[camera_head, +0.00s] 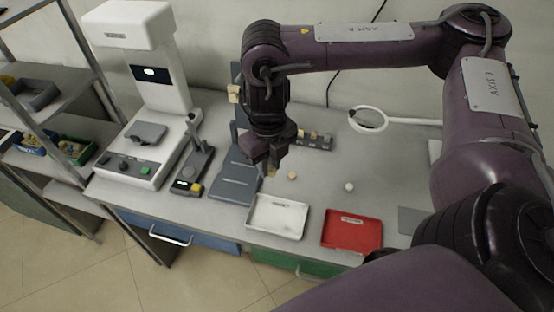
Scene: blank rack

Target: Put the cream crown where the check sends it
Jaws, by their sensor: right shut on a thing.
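My right gripper (272,162) points down over the middle of the bench, above the far edge of the white tray (262,232). It is shut on a small cream-yellow piece (271,172), probably the cream crown, mostly hidden by the fingers. A peach piece (291,176) and a whitish piece (349,187) lie apart on the bench to its right. The red tray (351,246) stands right of the white tray; both look empty. My left gripper is not seen.
A dark grey ridged plate (236,178) lies left of the gripper. A dark holder with small pieces (318,141) stands behind it. A ring magnifier (368,118) is at the back. A shelf with bins (75,149) stands left. Bench around the whitish piece is clear.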

